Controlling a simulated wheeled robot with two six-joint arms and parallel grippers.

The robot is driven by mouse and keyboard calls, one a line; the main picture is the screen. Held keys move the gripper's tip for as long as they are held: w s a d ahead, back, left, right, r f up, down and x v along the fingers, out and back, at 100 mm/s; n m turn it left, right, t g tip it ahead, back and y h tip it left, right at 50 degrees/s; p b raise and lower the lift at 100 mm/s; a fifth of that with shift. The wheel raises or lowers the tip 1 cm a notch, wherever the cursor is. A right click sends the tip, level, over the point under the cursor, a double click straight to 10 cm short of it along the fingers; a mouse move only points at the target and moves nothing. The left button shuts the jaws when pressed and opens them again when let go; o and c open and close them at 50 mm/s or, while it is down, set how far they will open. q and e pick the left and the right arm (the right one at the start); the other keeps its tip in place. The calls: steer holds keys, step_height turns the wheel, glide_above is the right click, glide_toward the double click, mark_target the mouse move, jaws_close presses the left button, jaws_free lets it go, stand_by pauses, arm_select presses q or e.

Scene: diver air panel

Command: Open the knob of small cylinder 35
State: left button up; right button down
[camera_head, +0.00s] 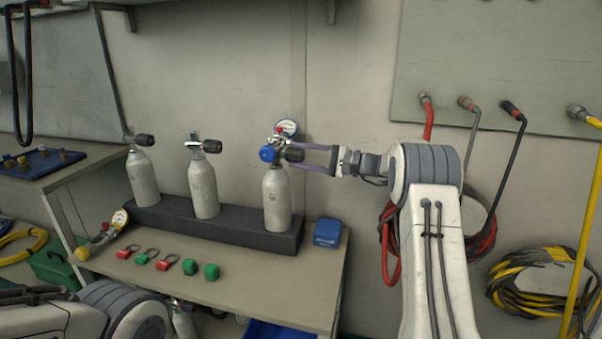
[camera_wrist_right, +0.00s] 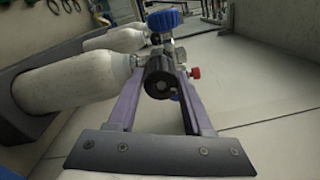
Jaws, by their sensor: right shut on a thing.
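Three small white cylinders stand upright in a dark rack (camera_head: 165,221) on the bench. The right one (camera_head: 277,200) has a blue knob (camera_head: 268,154), a black knob (camera_head: 294,155) and a round gauge (camera_head: 287,128) at its top. I cannot read a number 35 on any cylinder. My right gripper (camera_head: 296,156) reaches in from the right and is shut on the black knob, which lies between its purple fingers in the right wrist view (camera_wrist_right: 158,82). The middle cylinder (camera_head: 203,188) and left cylinder (camera_head: 143,178) also have black knobs. My left gripper is out of the picture.
Red tags (camera_head: 163,263) and green caps (camera_head: 211,271) lie on the bench front. A gauge with a yellow end (camera_head: 101,238) lies at the left. A blue box (camera_head: 327,232) stands right of the rack. Hoses (camera_head: 540,280) hang on the right wall.

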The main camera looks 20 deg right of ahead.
steer(key=n+b, duration=0.2)
steer(key=b, duration=0.1)
steer(key=n+b, duration=0.5)
steer(key=b, duration=0.1)
steer(key=shift+f, duration=0.25)
steer(key=shift+r+n+g+b, duration=0.15)
steer(key=shift+n+b, duration=0.65)
steer(key=shift+n, duration=0.1)
steer(key=shift+r+n+g+b, duration=0.1)
steer(key=shift+n+g+b, duration=0.05)
steer(key=shift+n+b, duration=0.7)
steer(key=shift+c, duration=1.5)
jaws_free()
steer(key=shift+r, duration=0.1)
steer(key=p+v, duration=0.2)
steer(key=v, duration=0.8)
steer(key=shift+d+f, duration=0.25)
steer(key=shift+d, duration=0.05)
